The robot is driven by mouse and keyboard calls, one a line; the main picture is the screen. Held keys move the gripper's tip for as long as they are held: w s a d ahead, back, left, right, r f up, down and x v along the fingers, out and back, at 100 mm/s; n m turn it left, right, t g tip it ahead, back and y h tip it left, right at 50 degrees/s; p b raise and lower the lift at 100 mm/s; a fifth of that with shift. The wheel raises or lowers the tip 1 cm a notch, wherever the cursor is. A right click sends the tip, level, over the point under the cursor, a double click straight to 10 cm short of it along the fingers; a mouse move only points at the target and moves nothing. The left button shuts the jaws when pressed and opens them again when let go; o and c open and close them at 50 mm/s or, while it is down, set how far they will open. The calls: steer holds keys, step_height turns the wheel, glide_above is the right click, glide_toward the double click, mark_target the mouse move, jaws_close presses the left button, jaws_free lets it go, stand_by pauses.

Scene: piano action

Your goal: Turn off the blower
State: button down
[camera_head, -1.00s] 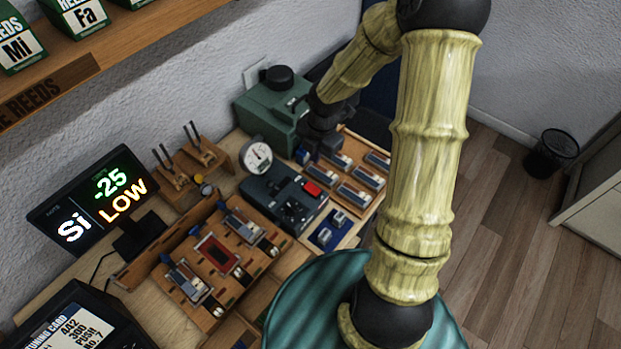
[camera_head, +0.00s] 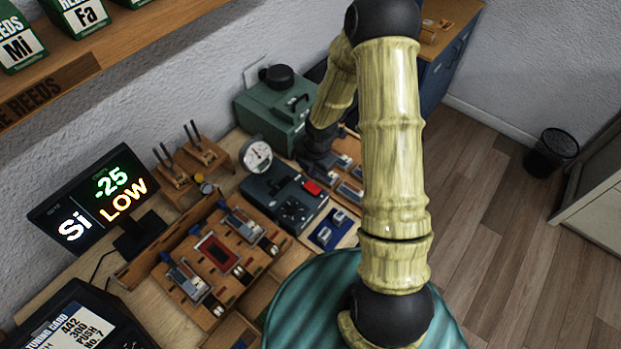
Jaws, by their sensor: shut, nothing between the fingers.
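A green machine (camera_head: 268,113) with a black round cap on top stands against the wall; it looks like the blower. In front of it is a dark control box (camera_head: 272,196) with a red button (camera_head: 312,188), a dark dial (camera_head: 294,212) and a round white gauge (camera_head: 257,156) at its back left. My gripper (camera_head: 322,163) is dark, shut and empty, pointing down just right of the green machine and behind the red button. Its fingertips are small and blurred against the dark parts around them. Whether it touches anything cannot be told.
Several reed blocks sit on a tray behind my arm, partly hidden. A blue cabinet (camera_head: 447,76) stands at the back right.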

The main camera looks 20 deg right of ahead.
mark_target(309, 185)
steer(key=shift+w+a+f+p, duration=0.15)
steer(key=shift+f+p, duration=0.15)
steer(key=shift+f, duration=1)
steer(key=shift+w+f+p, duration=0.1)
steer(key=shift+f+p, duration=0.2)
steer(key=shift+f, duration=0.95)
steer(key=shift+w+d+f, duration=0.1)
steer(key=shift+w+d, duration=0.05)
steer(key=shift+d, duration=0.05)
steer(key=shift+a+f, duration=0.1)
steer(key=shift+a, duration=0.1)
steer(key=shift+s+a, duration=0.2)
steer(key=shift+s+d, duration=0.2)
steer(key=shift+d, duration=0.25)
steer(key=shift+s+d+r, duration=0.2)
steer(key=shift+s+r, duration=0.05)
steer(key=shift+s, duration=0.2)
